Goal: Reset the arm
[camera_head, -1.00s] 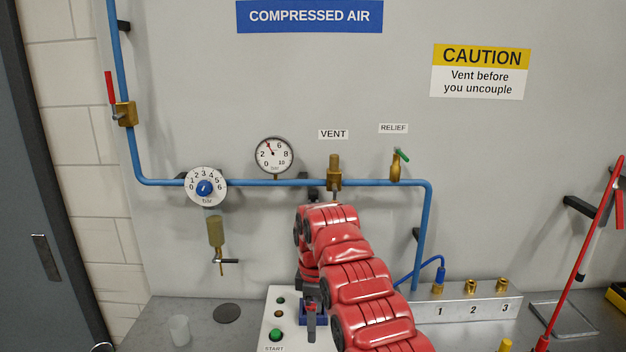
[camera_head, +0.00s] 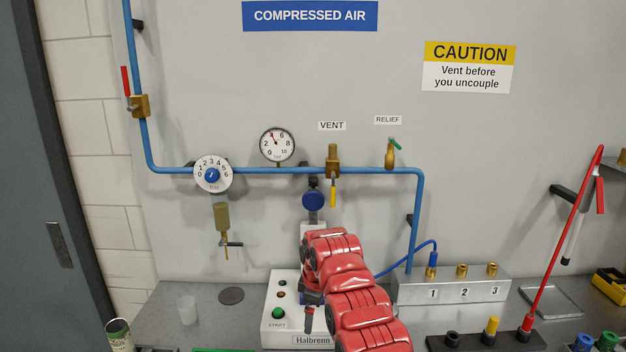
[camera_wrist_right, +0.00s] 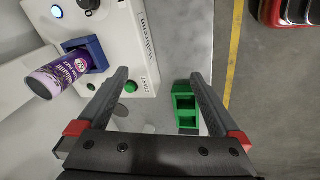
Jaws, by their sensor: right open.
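My right arm (camera_head: 345,280), with red links, comes in from the bottom of the head view and reaches over the white Halbrenn machine (camera_head: 282,300). Its gripper is hidden behind the links there. In the right wrist view my right gripper (camera_wrist_right: 159,76) is open, with nothing between its fingers. Beyond the left finger, a purple can (camera_wrist_right: 62,75) lies tilted at a blue holder (camera_wrist_right: 88,54) on the white machine. A green START button (camera_wrist_right: 131,86) shows between the fingers. My left gripper is not in view.
A blue air pipe (camera_head: 290,170) with gauge (camera_head: 277,146), regulator (camera_head: 212,174) and vent valve (camera_head: 332,160) runs along the wall. A clear cup (camera_head: 187,309) is at left; a green holder (camera_wrist_right: 186,105) sits near the bench edge.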

